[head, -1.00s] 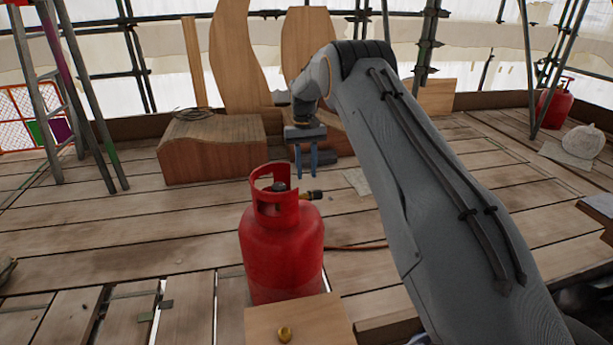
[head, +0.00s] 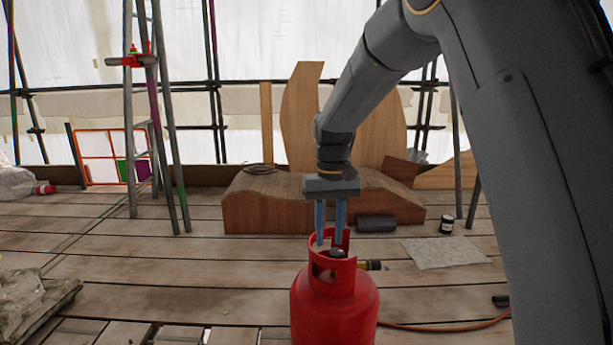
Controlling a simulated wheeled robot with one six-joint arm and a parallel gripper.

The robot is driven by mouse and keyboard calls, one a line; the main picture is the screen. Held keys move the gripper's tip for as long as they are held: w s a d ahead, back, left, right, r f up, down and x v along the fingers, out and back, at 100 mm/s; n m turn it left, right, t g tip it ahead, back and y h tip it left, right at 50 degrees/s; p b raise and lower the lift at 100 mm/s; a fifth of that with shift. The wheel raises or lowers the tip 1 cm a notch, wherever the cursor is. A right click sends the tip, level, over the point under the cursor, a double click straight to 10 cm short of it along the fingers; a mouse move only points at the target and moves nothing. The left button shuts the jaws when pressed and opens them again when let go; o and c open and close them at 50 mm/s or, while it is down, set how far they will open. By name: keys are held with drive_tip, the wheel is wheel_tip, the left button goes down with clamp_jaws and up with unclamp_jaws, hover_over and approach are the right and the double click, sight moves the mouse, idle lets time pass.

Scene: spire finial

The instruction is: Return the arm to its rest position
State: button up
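My gripper (head: 330,238) hangs pointing down at the end of my arm, in the middle of the head view. Its two blue fingers are apart with a gap between them, and I see nothing held. The fingertips overlap the collar of a red gas cylinder (head: 335,303) in the picture. I cannot tell whether they touch it or are beyond it. The cylinder stands upright on the planks, with a brass fitting on its valve.
A curved wooden block (head: 265,207) with a coil of cable stands behind the cylinder. A dark case (head: 376,223), a black jar (head: 447,224) and a flat sheet (head: 445,252) lie to the right. A ladder (head: 150,120) stands left. A hose runs across the planks at right.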

drive_tip(key=s+n+t, duration=0.1)
drive_tip(key=s+n, duration=0.1)
drive_tip(key=s, duration=3)
drive_tip(key=d+r+m+p, duration=0.2)
drive_tip(key=d+r+p, duration=0.4)
drive_tip(key=r+p, duration=0.3)
drive_tip(key=s+d+r+m+p, duration=0.1)
drive_tip(key=d+r+p, duration=0.6)
drive_tip(key=p, duration=0.7)
drive_tip(key=shift+d+r+m+p, duration=0.3)
drive_tip(key=shift+r+m, duration=0.4)
drive_tip(key=shift+r, duration=0.2)
drive_tip(key=shift+s, duration=0.1)
